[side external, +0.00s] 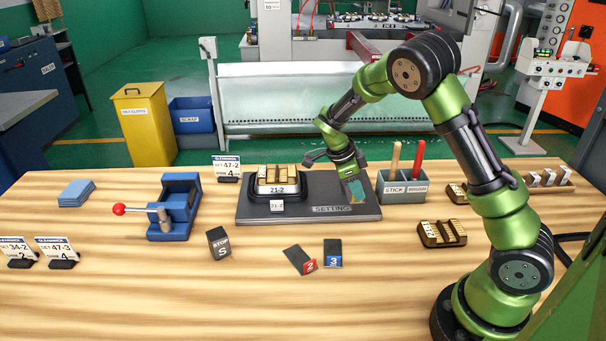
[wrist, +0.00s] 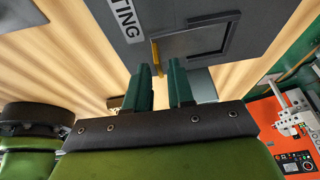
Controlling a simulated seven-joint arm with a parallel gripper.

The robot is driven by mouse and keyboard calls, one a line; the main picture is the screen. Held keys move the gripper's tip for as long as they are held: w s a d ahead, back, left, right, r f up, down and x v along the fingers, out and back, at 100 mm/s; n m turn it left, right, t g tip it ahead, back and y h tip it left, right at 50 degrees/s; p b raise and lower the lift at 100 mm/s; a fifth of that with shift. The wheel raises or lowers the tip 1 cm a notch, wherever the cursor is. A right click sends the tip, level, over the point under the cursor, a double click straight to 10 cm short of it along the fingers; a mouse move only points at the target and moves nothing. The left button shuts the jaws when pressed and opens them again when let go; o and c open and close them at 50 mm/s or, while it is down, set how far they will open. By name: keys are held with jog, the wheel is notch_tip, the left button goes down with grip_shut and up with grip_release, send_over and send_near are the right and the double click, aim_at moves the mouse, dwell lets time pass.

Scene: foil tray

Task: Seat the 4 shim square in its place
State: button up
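My gripper (side external: 357,195) has teal fingers pointing down, close together, over the right part of the dark setting plate (side external: 262,213). In the wrist view, a thin yellow-edged piece (wrist: 156,56) shows between the fingertips (wrist: 163,72). It looks like the 4 shim square, held nearly edge-on; its number cannot be read. The fingers hide most of it in the side view. Whether the shim touches the plate cannot be told.
The 21-2 block (side external: 278,190) stands on the plate's left part. Shim 2 (side external: 298,258), shim 3 (side external: 333,248) and the STOP block (side external: 219,243) lie in front. The stick holder (side external: 402,188) stands close at the right. A blue lever fixture (side external: 178,208) is at the left.

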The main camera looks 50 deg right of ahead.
jog(key=shift+r, duration=1.65)
jog(key=o, duration=0.6)
jog(key=shift+c, duration=0.2)
jog(key=shift+r, duration=2)
